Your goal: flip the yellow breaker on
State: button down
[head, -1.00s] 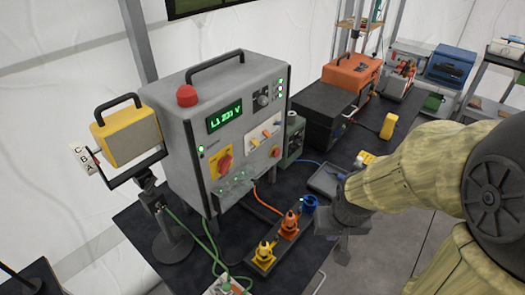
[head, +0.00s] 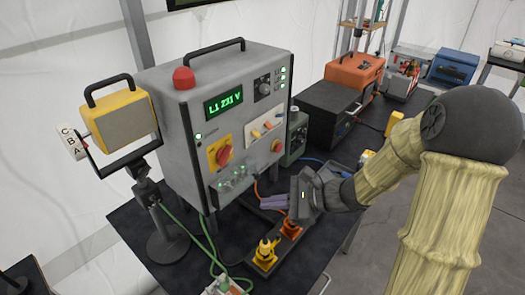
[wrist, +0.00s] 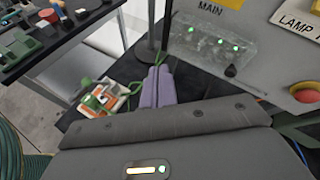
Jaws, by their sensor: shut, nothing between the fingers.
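The grey power cabinet (head: 190,120) stands on the dark table. Its front carries a pale breaker strip (head: 265,128) with small coloured levers, yellow to orange among them. They are too small to tell which is the yellow breaker or how each is set. My gripper (head: 264,201) is in front of the cabinet's lower front, below the strip, with its lavender fingers shut and empty.
A red knob on yellow (head: 222,153) and a red button (head: 276,146) flank the strip. Yellow and orange plugs (head: 265,252) stand below my gripper. A yellow lamp (head: 113,120) is at left. A dark case (head: 325,108) stands to the right.

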jog(key=w+d+r+m+t+y+b, duration=0.1)
jog(key=w+d+m+t+y, duration=0.1)
jog(key=w+m+t, duration=0.4)
jog(key=m+t, duration=0.3)
send_near(256, 134)
notch_tip(256, 134, down, 3)
jog(key=s+d, duration=0.1)
jog(key=d, duration=0.1)
jog(key=shift+s+r+b, duration=0.1)
jog(key=shift+s+b, duration=0.05)
jog(key=shift+b, duration=0.3)
jog(key=shift+a, duration=0.15)
jog(key=p+x, duration=0.3)
jog(key=x, duration=0.6)
jog(key=shift+w+a+r, duration=0.1)
jog(key=shift+w+a, duration=0.15)
jog(key=shift+w, duration=0.1)
